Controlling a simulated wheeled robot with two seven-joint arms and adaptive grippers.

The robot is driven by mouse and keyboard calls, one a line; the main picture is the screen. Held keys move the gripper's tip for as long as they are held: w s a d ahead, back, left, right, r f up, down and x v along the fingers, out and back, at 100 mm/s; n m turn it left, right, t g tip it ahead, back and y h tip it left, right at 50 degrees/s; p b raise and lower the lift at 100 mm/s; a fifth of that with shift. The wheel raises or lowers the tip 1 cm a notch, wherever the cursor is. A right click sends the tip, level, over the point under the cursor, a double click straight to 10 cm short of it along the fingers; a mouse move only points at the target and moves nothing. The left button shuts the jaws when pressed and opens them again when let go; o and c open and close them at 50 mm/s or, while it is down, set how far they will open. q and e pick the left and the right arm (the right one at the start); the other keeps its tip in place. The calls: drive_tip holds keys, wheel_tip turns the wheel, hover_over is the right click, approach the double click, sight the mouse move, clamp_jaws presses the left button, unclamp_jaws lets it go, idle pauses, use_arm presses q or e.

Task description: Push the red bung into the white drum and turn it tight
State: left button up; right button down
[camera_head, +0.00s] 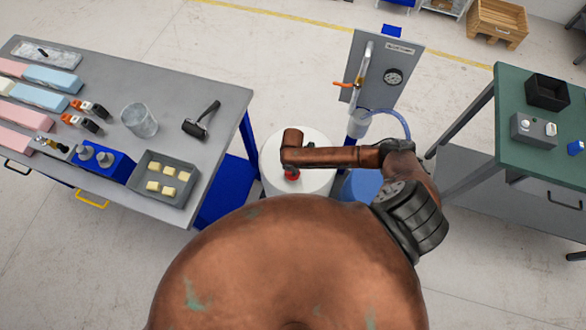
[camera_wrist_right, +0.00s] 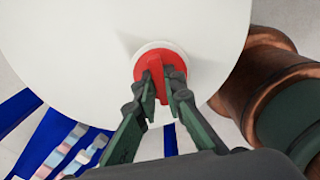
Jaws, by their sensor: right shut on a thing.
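The white drum (camera_head: 318,180) stands on the floor between the two tables, partly hidden by my right arm. The red bung (camera_head: 291,175) sits at the drum's top, below my right gripper (camera_head: 291,169). In the right wrist view the bung (camera_wrist_right: 154,63) is a red disc with a raised grip, inside a pale ring on the drum top (camera_wrist_right: 90,40). My right gripper (camera_wrist_right: 165,92) is shut on the bung's raised grip. How deep the bung sits cannot be told. My left gripper is not in view.
A grey table (camera_head: 225,98) at left holds foam blocks, a clear beaker (camera_head: 139,120), a black roller (camera_head: 202,119) and a grey tray (camera_head: 147,200). A gauge panel (camera_head: 405,62) stands behind the drum. A blue drum (camera_head: 360,186) is right of it. A green table (camera_head: 520,170) stands at right.

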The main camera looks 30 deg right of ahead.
drive_tip(key=shift+f, duration=0.1)
drive_tip(key=shift+s, duration=0.1)
drive_tip(key=shift+m, duration=0.3)
drive_tip(key=shift+m+p, duration=0.35)
drive_tip(key=shift+m, duration=0.05)
drive_tip(key=c, duration=1.9)
unclamp_jaws()
drive_tip(key=shift+c, duration=0.2)
wheel_tip(320, 180, up, 12)
